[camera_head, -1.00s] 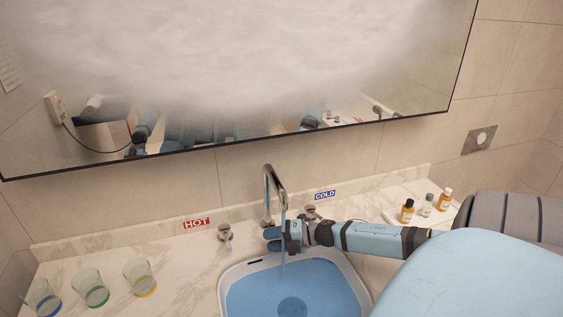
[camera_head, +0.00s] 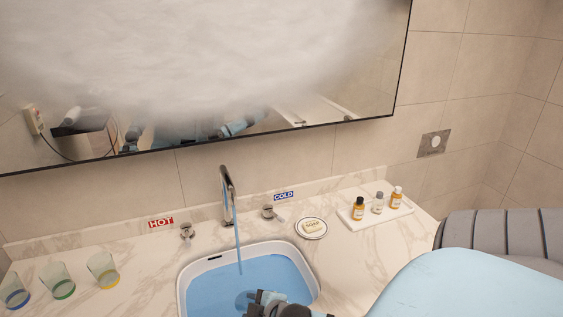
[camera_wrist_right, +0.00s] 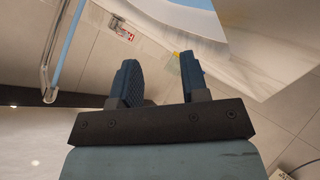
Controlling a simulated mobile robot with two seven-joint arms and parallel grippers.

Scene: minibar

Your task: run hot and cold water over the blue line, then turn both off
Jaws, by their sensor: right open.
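The faucet (camera_head: 227,182) stands behind the sink basin (camera_head: 186,285), and a water stream (camera_head: 238,245) falls from it. Blue water (camera_head: 262,268) covers the basin's inside; I cannot make out a separate blue line. The hot tap (camera_head: 186,232) is left of the faucet below the red HOT label (camera_head: 161,223). The cold tap (camera_head: 268,212) is to its right by the blue COLD label (camera_head: 284,196). My right gripper (camera_head: 258,297) is low at the basin's front, away from both taps. The right wrist view shows its jaws (camera_wrist_right: 158,72) open and empty. My left gripper is out of view.
Several things stand on the counter: glasses (camera_head: 63,284) at left, a soap dish (camera_head: 311,229) right of the cold tap, and a tray (camera_head: 376,214) of small bottles. A fogged mirror (camera_head: 200,70) hangs behind. The counter around both taps is clear.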

